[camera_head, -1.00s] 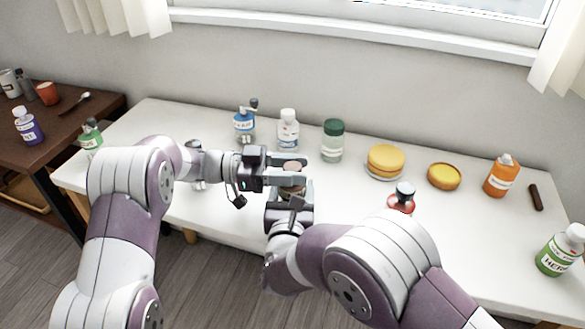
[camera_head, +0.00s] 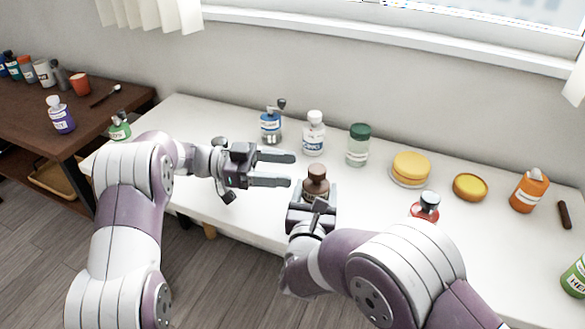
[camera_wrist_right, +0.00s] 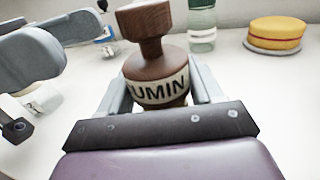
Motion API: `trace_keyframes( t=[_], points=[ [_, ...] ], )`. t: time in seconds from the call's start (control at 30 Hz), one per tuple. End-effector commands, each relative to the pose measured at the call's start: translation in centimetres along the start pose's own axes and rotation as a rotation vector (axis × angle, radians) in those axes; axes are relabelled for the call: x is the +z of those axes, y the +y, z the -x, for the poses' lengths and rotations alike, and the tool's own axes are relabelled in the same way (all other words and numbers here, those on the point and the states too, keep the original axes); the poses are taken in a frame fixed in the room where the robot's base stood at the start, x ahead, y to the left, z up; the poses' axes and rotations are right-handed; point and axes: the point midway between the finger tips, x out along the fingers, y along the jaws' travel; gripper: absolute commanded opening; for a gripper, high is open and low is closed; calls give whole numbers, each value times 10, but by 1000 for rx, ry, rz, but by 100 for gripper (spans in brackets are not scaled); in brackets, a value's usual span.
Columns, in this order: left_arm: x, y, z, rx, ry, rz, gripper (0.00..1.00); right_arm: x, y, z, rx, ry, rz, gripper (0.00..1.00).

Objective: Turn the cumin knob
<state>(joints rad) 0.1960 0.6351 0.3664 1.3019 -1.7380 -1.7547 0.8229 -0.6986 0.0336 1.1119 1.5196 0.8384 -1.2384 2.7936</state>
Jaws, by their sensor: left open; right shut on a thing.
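The cumin mill (camera_head: 317,180) is a dark brown wooden grinder with a rounded knob (camera_wrist_right: 148,22) on top and a pale "CUMIN" label, partly cut off, in the right wrist view (camera_wrist_right: 158,88). It is upright near the table's front edge. My right gripper (camera_head: 314,193) is shut around the mill's body below the knob; its fingers show on both sides in the wrist view. My left gripper (camera_head: 290,169) is open and empty, just left of the knob and apart from it. The mill's base is hidden by my right gripper.
Behind stand a blue-labelled grinder (camera_head: 271,126), a white bottle (camera_head: 314,135) and a green-lidded jar (camera_head: 358,146).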

Motion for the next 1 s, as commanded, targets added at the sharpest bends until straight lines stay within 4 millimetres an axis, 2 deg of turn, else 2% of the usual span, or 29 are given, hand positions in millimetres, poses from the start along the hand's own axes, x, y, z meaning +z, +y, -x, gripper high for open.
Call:
trace_keyframes(
  t=[0.37,0.43,0.57,0.67,0.77,0.9,1.0],
  points=[
    [0,0,0,-1,0,0,64,0,0,0,0,0,0,31],
    [-9,0,4,-10,-5,-19,64,0,0,0,0,0,0,31],
    [-36,20,12,-96,28,1,64,0,0,0,0,1,0,31],
    [-41,39,14,-250,75,22,64,0,0,0,0,1,0,31],
    [-33,55,16,-410,88,34,64,0,0,0,0,0,0,31],
    [-8,72,18,-573,54,54,64,0,0,0,0,0,0,31],
    [5,70,18,-631,10,24,64,0,0,0,0,0,0,31]
  ],
)
